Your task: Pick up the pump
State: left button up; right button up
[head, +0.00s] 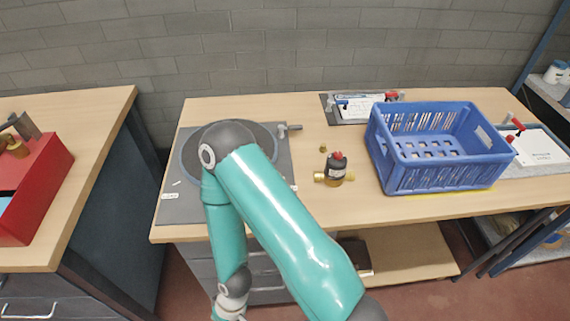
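The pump (335,171), a small black body with brass ends to left and right and a red top, stands upright on the wooden workbench (390,208). It is left of the blue crate and apart from it. One teal arm of mine crosses the view in front of the bench, its elbow over the left part of the bench. Its wrist runs down to the bottom edge, where the picture cuts it off. Neither gripper shows, so I cannot see their fingers or anything they might hold. Nothing of mine touches the pump.
An empty blue crate (440,178) stands right of the pump. A small brass fitting (323,147) lies behind it. A dark round plate on a grey mat (180,207) is partly hidden by my arm. A red box (55,180) is on the left bench. Bench front near the pump is clear.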

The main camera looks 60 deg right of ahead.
aim_at(334, 173)
jog(key=z, duration=0.75)
jog(key=i, duration=0.15)
jog(key=u, duration=1.7)
jog(key=k, duration=2.55)
jog(key=z, duration=0.7)
jog(key=i, duration=1)
jog(key=u, duration=0.05)
